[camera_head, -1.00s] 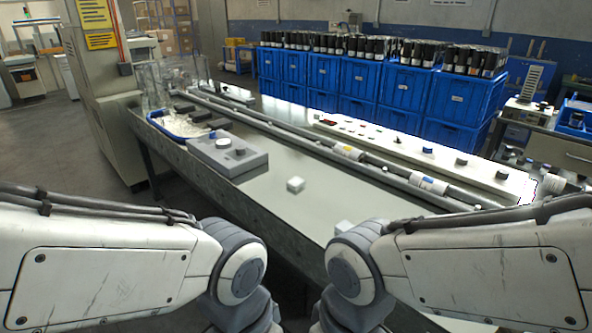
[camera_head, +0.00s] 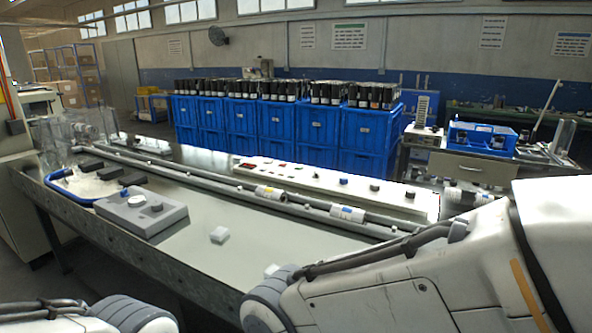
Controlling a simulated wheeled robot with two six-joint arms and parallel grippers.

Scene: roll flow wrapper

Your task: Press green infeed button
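A long white control panel (camera_head: 330,188) runs along the far side of the steel table. It carries a red display at its left end and several small buttons and dark knobs. The buttons are too small to tell which one is the green infeed button. A grey box (camera_head: 158,219) with a white button on top sits at the near left of the table. Both of my arms show only in part, along the bottom and right edges. Neither gripper is in view, so their fingers cannot be seen.
The steel table (camera_head: 190,248) has a grey rail with labelled rolls (camera_head: 345,213) along its length. A blue-rimmed tray (camera_head: 62,190) sits at the left. Blue crates (camera_head: 320,145) stand behind the table.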

